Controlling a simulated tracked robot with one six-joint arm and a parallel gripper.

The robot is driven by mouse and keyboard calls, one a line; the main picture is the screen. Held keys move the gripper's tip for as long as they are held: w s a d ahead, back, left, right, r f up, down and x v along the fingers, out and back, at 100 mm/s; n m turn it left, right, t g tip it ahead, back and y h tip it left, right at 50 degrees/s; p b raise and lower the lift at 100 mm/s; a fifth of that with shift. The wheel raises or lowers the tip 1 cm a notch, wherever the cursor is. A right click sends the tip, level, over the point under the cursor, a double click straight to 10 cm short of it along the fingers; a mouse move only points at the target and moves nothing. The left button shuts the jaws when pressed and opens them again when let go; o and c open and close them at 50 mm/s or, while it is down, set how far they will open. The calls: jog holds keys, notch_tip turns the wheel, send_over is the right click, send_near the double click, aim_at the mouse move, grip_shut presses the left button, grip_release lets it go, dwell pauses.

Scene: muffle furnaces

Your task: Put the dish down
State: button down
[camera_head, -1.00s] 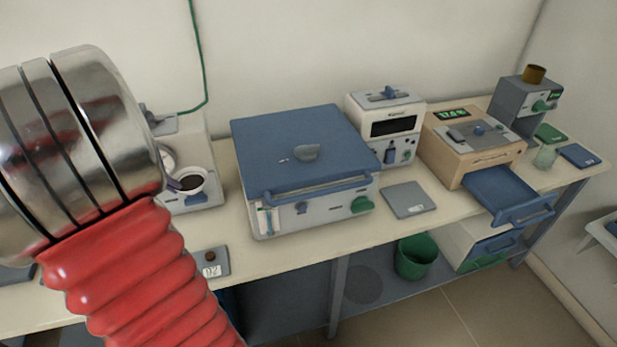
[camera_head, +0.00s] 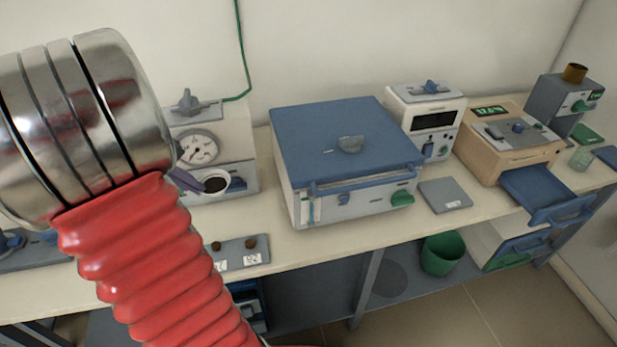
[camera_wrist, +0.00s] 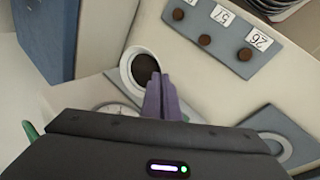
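The dish (camera_head: 216,186) is a small white round bowl with dark contents, in front of the gauge instrument in the head view. It also shows in the wrist view (camera_wrist: 126,74), seen from above. My gripper (camera_wrist: 158,80) has purple fingers close together at the dish's rim and appears shut on it. In the head view the fingers (camera_head: 186,180) reach the dish from the left, and my metal and red arm hides the area behind them. I cannot tell whether the dish touches the surface under it.
The gauge instrument (camera_head: 198,148) stands close behind the dish. A blue-lidded box furnace (camera_head: 340,140) is to its right. A grey plate with dark round samples and number labels (camera_head: 240,252) lies at the front edge. Bare bench (camera_head: 272,205) lies between dish and furnace.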

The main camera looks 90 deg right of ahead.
notch_tip(320, 180, down, 13)
jog(key=s+d, duration=0.2)
jog(key=s, duration=0.1)
jog(key=shift+s+d+f, duration=0.15)
jog(key=shift+f, duration=0.25)
jog(key=shift+s+d, duration=0.15)
jog(key=s+d, duration=0.2)
jog(key=s, duration=0.1)
jog(key=shift+s+f, duration=0.1)
jog(key=shift+f, duration=0.5)
jog(key=c, duration=2.5)
grip_release()
jog(key=shift+f, duration=0.1)
jog(key=o, duration=0.5)
